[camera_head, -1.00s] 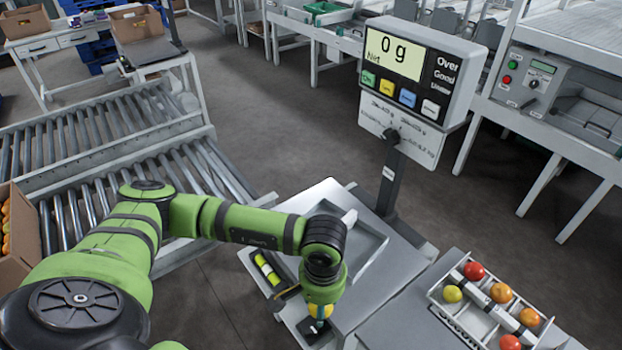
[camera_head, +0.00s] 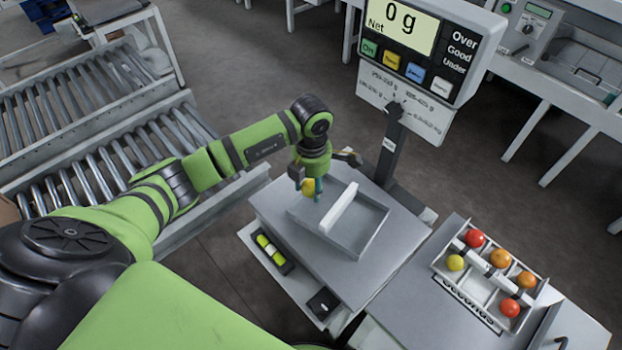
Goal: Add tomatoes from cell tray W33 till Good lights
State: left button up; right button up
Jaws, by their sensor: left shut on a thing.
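My left gripper (camera_head: 308,188) is shut on a yellow tomato (camera_head: 308,185) and holds it over the left side of the grey pan (camera_head: 368,245) on the scale. A white bar (camera_head: 338,208) lies across the pan. The scale display (camera_head: 402,28) reads 0 g Net. Beside it are the words Over, Good and Under, and none looks lit. The cell tray (camera_head: 452,289) stands at the right with several red, orange and yellow tomatoes in its cells. My right gripper is not in view.
The display post (camera_head: 388,158) rises just behind the pan. A holder with yellow items (camera_head: 270,250) and a small black pad (camera_head: 323,303) are at the scale's front left. Roller conveyors (camera_head: 95,140) run at the left.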

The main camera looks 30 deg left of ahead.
pick_arm(q)
jog(key=shift+a+f+n, duration=0.1)
jog(key=shift+f+n, duration=0.05)
jog(key=shift+n, duration=0.25)
jog(key=shift+f+b, duration=0.5)
jog(key=shift+f, duration=0.05)
jog(key=b, duration=0.5)
send_over(311, 213)
notch_tip(311, 213, down, 7)
jog(key=shift+r, duration=0.15)
jog(key=shift+f+b, duration=0.5)
jog(key=shift+b, duration=0.1)
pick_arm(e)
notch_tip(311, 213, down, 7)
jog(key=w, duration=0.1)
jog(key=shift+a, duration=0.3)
pick_arm(q)
jog(key=shift+f+b, duration=0.6)
jog(key=shift+f, duration=0.05)
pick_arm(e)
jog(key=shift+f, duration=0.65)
pick_arm(q)
jog(key=o, duration=0.9)
